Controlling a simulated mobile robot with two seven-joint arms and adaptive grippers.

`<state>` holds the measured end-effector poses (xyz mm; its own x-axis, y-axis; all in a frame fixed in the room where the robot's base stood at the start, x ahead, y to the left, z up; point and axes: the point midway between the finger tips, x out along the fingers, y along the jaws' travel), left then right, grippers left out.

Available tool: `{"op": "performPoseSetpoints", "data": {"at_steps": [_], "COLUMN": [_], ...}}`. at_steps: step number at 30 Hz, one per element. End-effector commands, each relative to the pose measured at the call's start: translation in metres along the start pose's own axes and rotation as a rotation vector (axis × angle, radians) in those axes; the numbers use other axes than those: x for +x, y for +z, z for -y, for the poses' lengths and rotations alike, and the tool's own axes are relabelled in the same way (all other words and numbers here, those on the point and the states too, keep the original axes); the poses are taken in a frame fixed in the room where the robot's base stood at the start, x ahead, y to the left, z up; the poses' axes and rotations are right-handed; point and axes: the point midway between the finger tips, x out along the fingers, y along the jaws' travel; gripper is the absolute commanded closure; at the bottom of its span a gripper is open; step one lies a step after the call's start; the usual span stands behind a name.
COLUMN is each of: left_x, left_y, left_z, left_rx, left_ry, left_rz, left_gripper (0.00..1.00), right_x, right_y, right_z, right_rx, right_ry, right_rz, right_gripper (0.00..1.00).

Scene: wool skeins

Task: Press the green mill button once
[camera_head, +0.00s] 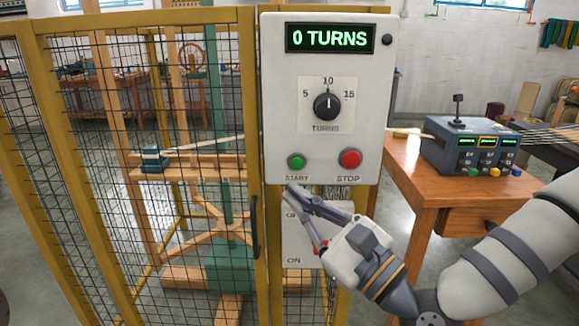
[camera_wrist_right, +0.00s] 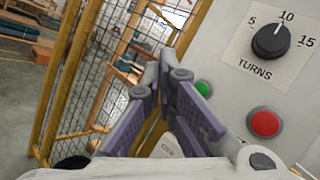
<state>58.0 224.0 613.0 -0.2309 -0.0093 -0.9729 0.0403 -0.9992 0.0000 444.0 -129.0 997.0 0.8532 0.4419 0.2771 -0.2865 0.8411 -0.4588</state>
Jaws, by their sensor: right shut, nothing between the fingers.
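The green START button (camera_head: 296,161) is on the lower left of the white control panel (camera_head: 275,100). It also shows in the right wrist view (camera_wrist_right: 203,88), just right of the fingers. My right gripper (camera_head: 291,189) is shut and empty, with its fingertips a little below the button in the head view. I see no clear contact with the button. The panel's display (camera_head: 330,38) reads "0 TURNS", and the dial (camera_head: 327,105) points to 10. My left gripper is not in view.
A red STOP button (camera_head: 349,159) sits right of the green one. A lower box (camera_head: 297,262) marked "ON" hangs below the panel. A yellow-framed mesh fence (camera_head: 257,130) stands left. A wooden table (camera_head: 409,172) with a grey button box (camera_head: 455,150) stands right.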

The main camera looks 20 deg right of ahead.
Motion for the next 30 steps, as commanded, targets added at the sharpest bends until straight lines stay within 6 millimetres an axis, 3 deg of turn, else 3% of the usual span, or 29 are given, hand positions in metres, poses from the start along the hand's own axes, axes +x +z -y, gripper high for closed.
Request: {"op": "performPoseSetpoints", "data": {"at_steps": [16, 30], "left_x": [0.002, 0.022], "left_y": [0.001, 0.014], "left_z": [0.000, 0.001], "left_rx": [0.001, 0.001], "left_ry": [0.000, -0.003], "left_rz": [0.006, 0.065], "left_gripper": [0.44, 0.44], "right_x": [0.005, 0.050], "right_y": [0.000, -0.036], "right_z": [0.007, 0.038], "right_rx": [0.013, 0.014], "right_ry": [-0.013, -0.011], "right_rz": [0.015, 0.012], "right_gripper": [1.00, 1.00]}}
